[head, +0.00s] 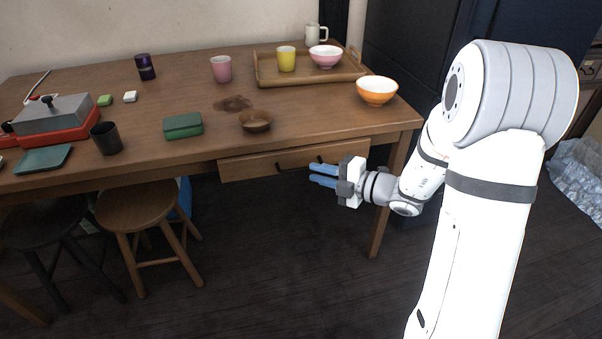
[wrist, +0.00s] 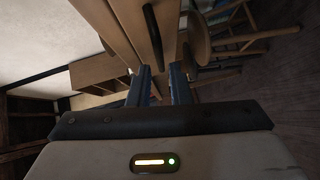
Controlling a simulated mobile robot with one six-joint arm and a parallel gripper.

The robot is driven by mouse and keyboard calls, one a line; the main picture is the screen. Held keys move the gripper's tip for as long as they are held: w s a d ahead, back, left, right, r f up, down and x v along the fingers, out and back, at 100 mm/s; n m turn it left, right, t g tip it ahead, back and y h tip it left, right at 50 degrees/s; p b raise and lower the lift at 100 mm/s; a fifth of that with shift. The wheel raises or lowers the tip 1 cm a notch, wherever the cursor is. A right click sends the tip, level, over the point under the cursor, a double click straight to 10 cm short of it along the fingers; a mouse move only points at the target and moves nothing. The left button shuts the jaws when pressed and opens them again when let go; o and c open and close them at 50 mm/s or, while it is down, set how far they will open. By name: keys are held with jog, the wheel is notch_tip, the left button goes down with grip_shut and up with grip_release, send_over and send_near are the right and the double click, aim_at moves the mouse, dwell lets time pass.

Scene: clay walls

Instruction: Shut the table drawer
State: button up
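The wooden table (head: 335,122) has a drawer (head: 245,168) under its front edge. Its wooden front with a dark handle faces me. I cannot clearly tell how far it stands out from the table. My gripper (head: 322,174) has blue fingers and is just in front of the drawer's right part, pointing left. The fingers are apart with nothing between them. In the wrist view, my gripper (wrist: 160,85) shows both fingers spread near the drawer front (wrist: 135,20), and the dark handle (wrist: 152,28) is beyond the fingertips. Whether a finger touches the drawer is unclear.
An orange bowl (head: 377,90) stands near the table's right front corner. A brown bowl (head: 256,121) and a green box (head: 183,125) stand near the front edge. A wooden tray (head: 265,79) holds cups and a bowl. Stools (head: 137,207) stand at left; the floor below my gripper is clear.

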aim_at(300, 169)
jog(key=shift+b+x, duration=0.95)
jog(key=shift+x, duration=1.95)
jog(key=shift+s, duration=0.1)
jog(key=shift+c, duration=0.5)
grip_shut()
